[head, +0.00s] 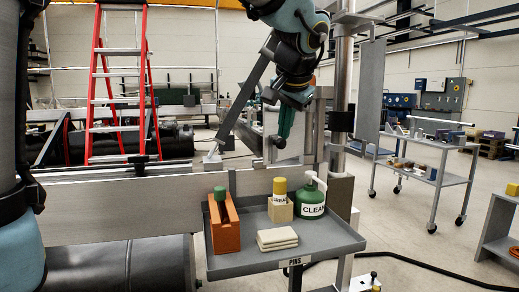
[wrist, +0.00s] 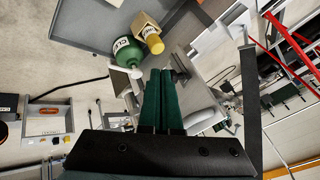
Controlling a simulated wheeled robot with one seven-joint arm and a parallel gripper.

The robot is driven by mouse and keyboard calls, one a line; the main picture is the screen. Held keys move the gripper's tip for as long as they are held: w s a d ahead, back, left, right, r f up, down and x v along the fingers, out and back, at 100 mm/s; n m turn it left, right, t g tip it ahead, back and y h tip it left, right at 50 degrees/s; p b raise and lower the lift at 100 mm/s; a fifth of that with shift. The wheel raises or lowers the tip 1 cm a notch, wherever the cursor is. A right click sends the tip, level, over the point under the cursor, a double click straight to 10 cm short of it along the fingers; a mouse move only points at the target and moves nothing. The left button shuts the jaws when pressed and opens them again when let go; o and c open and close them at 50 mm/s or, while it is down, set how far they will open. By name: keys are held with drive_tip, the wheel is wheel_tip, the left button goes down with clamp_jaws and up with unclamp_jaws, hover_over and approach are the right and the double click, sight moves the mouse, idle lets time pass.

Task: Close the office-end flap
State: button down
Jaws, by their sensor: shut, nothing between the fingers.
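My gripper (head: 284,137) points down above the rail, its green fingers together with nothing held. It also shows in the wrist view (wrist: 161,74). A black round knob (head: 279,142) on a grey upright plate (head: 312,140) is close by the fingertips; I cannot tell whether they touch. The knob shows just right of the tips in the wrist view (wrist: 180,74). A long grey strip (head: 242,108) slants up from the rail to beside my wrist, and also shows in the wrist view (wrist: 250,105). No label shows which part is the office-end flap.
A grey tray (head: 232,262) below holds an orange block (head: 222,228), a yellow-capped bottle (head: 280,188) in a wooden holder, a green pump bottle (head: 311,200) and folded cloths (head: 277,238). A metal post (head: 342,95) stands right of my gripper. A red ladder (head: 120,80) is behind.

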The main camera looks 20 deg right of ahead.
sight(275, 148)
drive_tip(key=w+f+p, duration=0.1)
drive_tip(key=w+f, duration=0.1)
drive_tip(key=w+d+f+p, duration=0.1)
drive_tip(key=w+f, duration=0.1)
drive_tip(key=w, duration=0.1)
drive_tip(key=w+f+p, duration=0.1)
drive_tip(key=w+f, duration=0.1)
drive_tip(key=w, duration=0.1)
drive_tip(key=shift+d+f+p, duration=0.3)
drive_tip(key=shift+f+p, duration=0.05)
drive_tip(key=shift+w+a+f, duration=0.2)
drive_tip(key=shift+w, duration=0.45)
drive_tip(key=shift+w+p, duration=0.1)
drive_tip(key=shift+p, duration=0.25)
